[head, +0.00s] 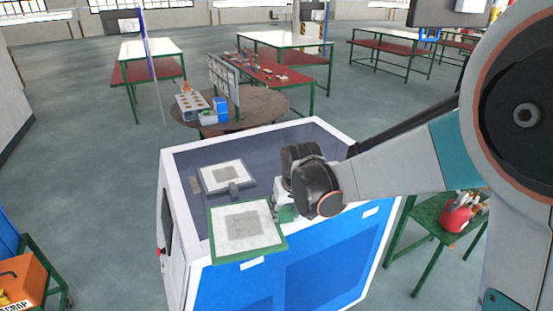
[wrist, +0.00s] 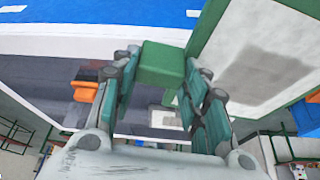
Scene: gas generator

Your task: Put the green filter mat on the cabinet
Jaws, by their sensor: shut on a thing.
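The green filter mat (head: 246,230) has a green frame around a white sheet with a grey square patch. It is over the front left part of the blue and white cabinet (head: 330,270); whether it touches the rim is unclear. My gripper (head: 284,212) is at the mat's right side. In the wrist view, my gripper (wrist: 162,68) is shut on the green block at the edge of the mat (wrist: 250,55). The cabinet's top is open, with a dark interior. A similar pale-framed mat (head: 228,175) is inside, behind the held one.
A round table (head: 262,105) with boxes stands behind the cabinet. A green table (head: 430,215) with a red can (head: 459,214) is at the right. An orange scrap box (head: 24,280) is at the lower left. Open floor (head: 80,180) lies left of the cabinet.

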